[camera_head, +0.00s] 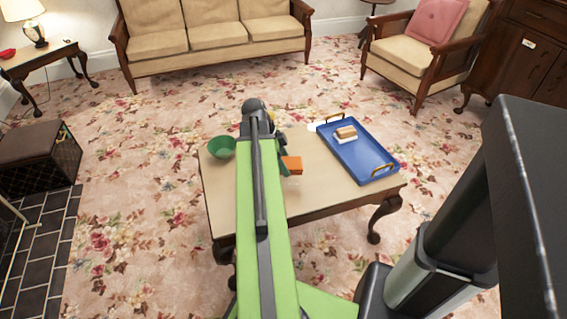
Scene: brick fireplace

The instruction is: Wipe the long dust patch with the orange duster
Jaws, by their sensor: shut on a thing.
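The orange duster (292,165) is over the middle of the wooden coffee table (330,197), just right of my green arm. My gripper (283,157) shows only as a small dark part beside the duster. It is shut on the duster; my arm hides most of it. I cannot tell whether the duster touches the tabletop. A faint pale mark shows on the tabletop just below the duster, but I cannot clearly make out the long dust patch. My arm covers a strip of the table.
A green bowl (221,147) stands at the table's left end. A blue tray (372,150) with gold handles, holding a bread-like item (346,132), lies on the right. A white round thing (312,127) is at the back edge. A sofa (215,38) and armchair (405,52) stand beyond.

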